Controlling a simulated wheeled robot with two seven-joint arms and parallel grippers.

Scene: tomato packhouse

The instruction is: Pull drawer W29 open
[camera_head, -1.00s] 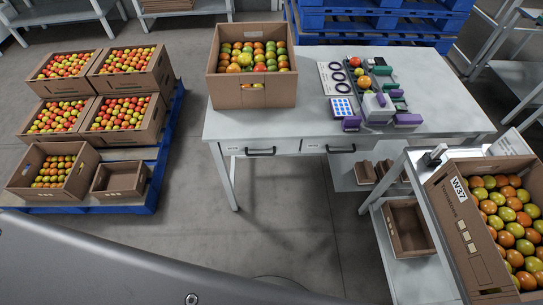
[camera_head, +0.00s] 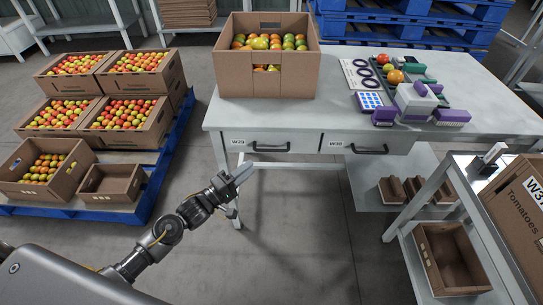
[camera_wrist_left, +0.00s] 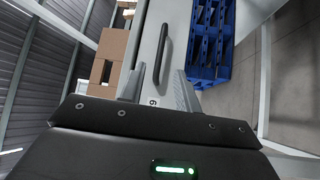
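Drawer W29 (camera_head: 290,143) is the left of two drawers under the table's front edge and looks shut. Its dark bar handle (camera_head: 270,147) is clear of my gripper. My left gripper (camera_head: 243,175) is in front of and below the drawer, a little left of the handle. In the left wrist view the handle (camera_wrist_left: 163,52) lies ahead of my left gripper (camera_wrist_left: 158,88), whose two fingers are spread apart with nothing between them. Part of the drawer's label (camera_wrist_left: 152,101) shows between them. My right gripper is in neither view.
Drawer W30 (camera_head: 330,142) is on the right. A tomato box (camera_head: 265,75) stands on the table (camera_head: 450,90) above W29. A blue pallet (camera_head: 145,205) with crates is at left. A side stand (camera_head: 475,215) is at right. The floor before the drawers is clear.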

